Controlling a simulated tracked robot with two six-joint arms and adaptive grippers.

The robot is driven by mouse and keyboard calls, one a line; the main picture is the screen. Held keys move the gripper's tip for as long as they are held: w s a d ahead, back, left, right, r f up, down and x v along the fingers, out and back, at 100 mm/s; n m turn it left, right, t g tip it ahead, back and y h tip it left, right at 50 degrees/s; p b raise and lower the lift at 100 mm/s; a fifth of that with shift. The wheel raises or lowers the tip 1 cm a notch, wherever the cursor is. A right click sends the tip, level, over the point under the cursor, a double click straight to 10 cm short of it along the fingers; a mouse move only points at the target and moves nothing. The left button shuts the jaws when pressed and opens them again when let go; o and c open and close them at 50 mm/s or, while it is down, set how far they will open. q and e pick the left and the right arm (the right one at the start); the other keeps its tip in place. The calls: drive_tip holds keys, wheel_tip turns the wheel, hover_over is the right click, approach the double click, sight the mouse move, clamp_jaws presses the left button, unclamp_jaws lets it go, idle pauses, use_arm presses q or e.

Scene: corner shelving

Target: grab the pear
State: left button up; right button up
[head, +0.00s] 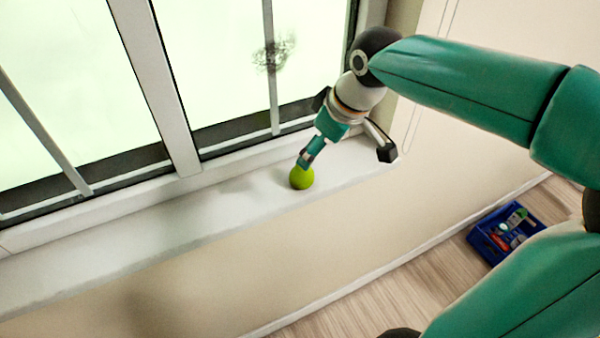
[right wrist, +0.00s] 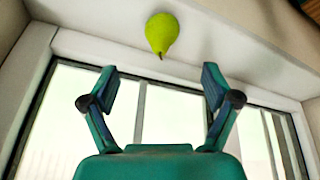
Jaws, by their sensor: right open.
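The green pear (head: 301,179) sits on the white window sill in the head view. It also shows in the right wrist view (right wrist: 161,33), at the top middle, past the fingertips, with its narrow end toward my gripper. My right gripper (head: 306,157) reaches down to the sill right by the pear and partly overlaps its upper edge in the head view. In the right wrist view my right gripper (right wrist: 158,82) is open with nothing between its spread fingers. The pear lies roughly in line with the gap between them. My left gripper is not in view.
The window sill (head: 190,222) is bare apart from the pear, and the window frame (head: 160,85) rises behind it. A blue crate (head: 482,244) with several small items stands on the wooden floor at the lower right, below the sill wall.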

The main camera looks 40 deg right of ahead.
sight(304, 174)
drive_tip(key=x, duration=0.6)
drive_tip(key=shift+d+f, duration=0.1)
drive_tip(key=shift+f, duration=0.3)
drive_tip(key=shift+a+p+x, duration=0.1)
drive_tip(key=shift+p+x, duration=0.2)
drive_tip(key=shift+x, duration=1.05)
drive_tip(key=shift+a+p+x, duration=0.15)
drive_tip(key=shift+p+x, duration=0.15)
drive_tip(key=shift+x, duration=1.05)
drive_tip(key=shift+s, duration=0.15)
drive_tip(key=c, duration=1.3)
drive_tip(key=shift+r, duration=0.15)
